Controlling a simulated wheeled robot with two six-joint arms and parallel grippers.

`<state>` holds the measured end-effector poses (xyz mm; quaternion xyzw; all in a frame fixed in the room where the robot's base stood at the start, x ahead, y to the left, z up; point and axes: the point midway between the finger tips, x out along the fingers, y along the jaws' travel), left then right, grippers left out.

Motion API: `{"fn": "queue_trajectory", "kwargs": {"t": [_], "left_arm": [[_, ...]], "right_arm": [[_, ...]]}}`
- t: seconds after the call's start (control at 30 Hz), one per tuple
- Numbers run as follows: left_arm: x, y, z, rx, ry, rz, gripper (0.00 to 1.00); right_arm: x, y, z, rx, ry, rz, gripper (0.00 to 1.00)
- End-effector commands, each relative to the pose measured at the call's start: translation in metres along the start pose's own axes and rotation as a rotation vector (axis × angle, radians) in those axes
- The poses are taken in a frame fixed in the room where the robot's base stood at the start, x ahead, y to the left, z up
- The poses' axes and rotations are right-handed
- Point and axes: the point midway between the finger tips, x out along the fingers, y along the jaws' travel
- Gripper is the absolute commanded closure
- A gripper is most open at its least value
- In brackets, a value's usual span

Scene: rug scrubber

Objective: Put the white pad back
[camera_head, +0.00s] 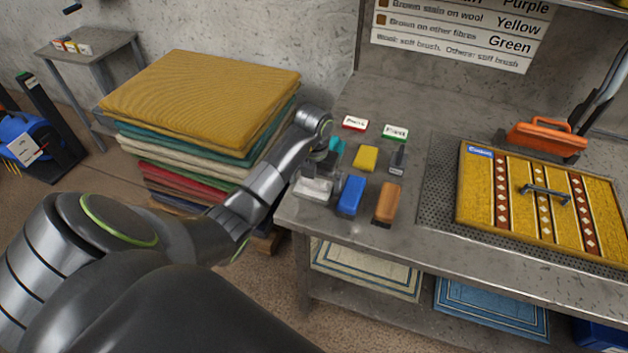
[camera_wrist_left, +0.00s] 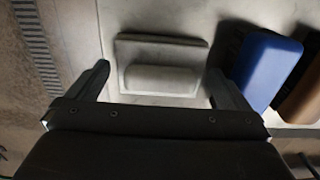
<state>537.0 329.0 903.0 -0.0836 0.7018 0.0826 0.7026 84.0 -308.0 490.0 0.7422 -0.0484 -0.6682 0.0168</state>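The white pad (camera_head: 313,189) lies at the left front corner of the grey workbench, left of the blue pad (camera_head: 351,197). In the left wrist view the white pad (camera_wrist_left: 162,78) has a wide flat base and a raised block on top. My left gripper (camera_head: 322,170) is just above it, and its arm hides part of that corner. In the wrist view the left gripper (camera_wrist_left: 158,74) is open, with one finger at each side of the pad and gaps visible. I cannot tell how far the fingertips are above the bench. My right gripper is out of view.
An orange-brown brush (camera_head: 387,203), a yellow pad (camera_head: 365,158), a teal item (camera_head: 335,147) and a dark brush (camera_head: 398,160) stand close by. A patterned rug (camera_head: 510,200) lies to the right with an orange scrubber (camera_head: 547,138) behind. A rug stack (camera_head: 195,105) stands left.

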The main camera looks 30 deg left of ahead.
Motion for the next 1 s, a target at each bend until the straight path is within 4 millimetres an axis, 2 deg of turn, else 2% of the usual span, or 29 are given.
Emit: {"fn": "queue_trajectory", "kwargs": {"t": [0.3,0.47,0.6,1.0], "left_arm": [[-0.006,0.0,0.0,0.0,-0.001,0.0,0.0],[-0.026,0.0,0.001,0.002,-0.005,0.0,0.0],[-0.053,0.0,0.0,0.0,-0.001,0.0,0.0],[-0.104,0.0,0.0,0.0,0.0,0.0,0.0]], "right_arm": [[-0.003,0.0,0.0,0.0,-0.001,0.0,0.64],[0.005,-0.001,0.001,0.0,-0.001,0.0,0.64],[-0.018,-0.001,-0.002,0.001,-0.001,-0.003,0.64],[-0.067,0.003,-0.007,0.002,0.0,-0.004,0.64]]}}
